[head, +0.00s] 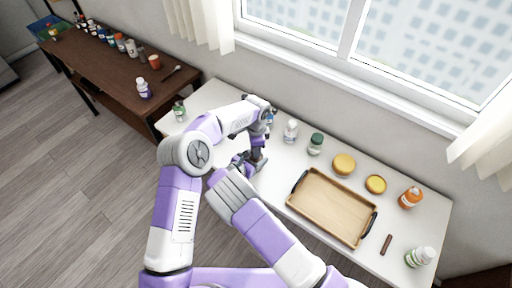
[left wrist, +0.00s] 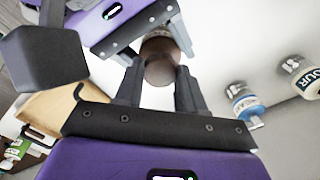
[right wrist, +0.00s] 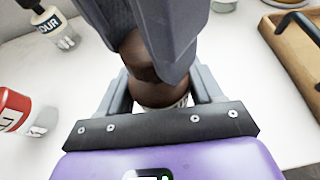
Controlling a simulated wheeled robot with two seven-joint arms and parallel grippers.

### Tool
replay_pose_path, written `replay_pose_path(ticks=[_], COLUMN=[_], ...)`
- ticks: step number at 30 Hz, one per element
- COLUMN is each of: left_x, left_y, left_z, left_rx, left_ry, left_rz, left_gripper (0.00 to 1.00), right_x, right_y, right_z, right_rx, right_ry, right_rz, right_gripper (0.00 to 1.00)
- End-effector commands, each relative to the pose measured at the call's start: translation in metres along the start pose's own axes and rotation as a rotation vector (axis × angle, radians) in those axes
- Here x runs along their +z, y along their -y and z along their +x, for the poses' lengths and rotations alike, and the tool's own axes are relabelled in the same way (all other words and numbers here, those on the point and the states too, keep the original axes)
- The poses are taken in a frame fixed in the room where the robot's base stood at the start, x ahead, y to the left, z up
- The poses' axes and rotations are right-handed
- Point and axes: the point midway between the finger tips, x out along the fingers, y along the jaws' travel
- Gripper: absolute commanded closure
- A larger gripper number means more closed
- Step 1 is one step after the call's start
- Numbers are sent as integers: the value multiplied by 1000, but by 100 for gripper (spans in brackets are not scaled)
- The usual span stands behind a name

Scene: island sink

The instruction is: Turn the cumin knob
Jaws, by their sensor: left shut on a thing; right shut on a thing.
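A brown-topped jar is held between both grippers near the left end of the white table; I take it to be the cumin grinder. In the right wrist view its brown upper part (right wrist: 138,60) sits above a lower body with a partly hidden label. My left gripper (head: 258,152) is shut on the brown upper part from above. My right gripper (head: 246,164) is shut around the lower part. The jar also shows in the left wrist view (left wrist: 160,50), between both sets of fingers. In the head view the arms mostly hide it.
A wooden tray (head: 333,208) with dark handles lies to the right. Jars (head: 291,131), (head: 316,143), yellow-lidded jars (head: 343,164), an orange bottle (head: 411,197) and a green-labelled bottle (head: 420,257) stand around it. A brown side table (head: 110,70) stands at left.

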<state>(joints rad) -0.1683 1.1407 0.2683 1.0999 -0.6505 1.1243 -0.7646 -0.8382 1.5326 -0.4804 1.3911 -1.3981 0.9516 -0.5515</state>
Motion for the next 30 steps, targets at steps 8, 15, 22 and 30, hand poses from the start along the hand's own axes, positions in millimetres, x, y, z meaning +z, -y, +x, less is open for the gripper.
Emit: replay_pose_path(ticks=[8,15,22,30], left_x=[0,0,0,0], left_y=[0,0,0,0], left_z=[-1,-1,-1,0], left_rx=[0,0,0,0], left_ry=[-1,-1,-1,0], left_rz=[53,57,56,55], left_gripper=[92,92,49,34], right_x=[0,0,0,0], right_y=[0,0,0,0], right_z=[0,0,0,0], right_rx=[0,0,0,0], right_ry=[-1,-1,-1,-1], right_rz=[0,-1,-1,0], right_gripper=[69,69,69,69])
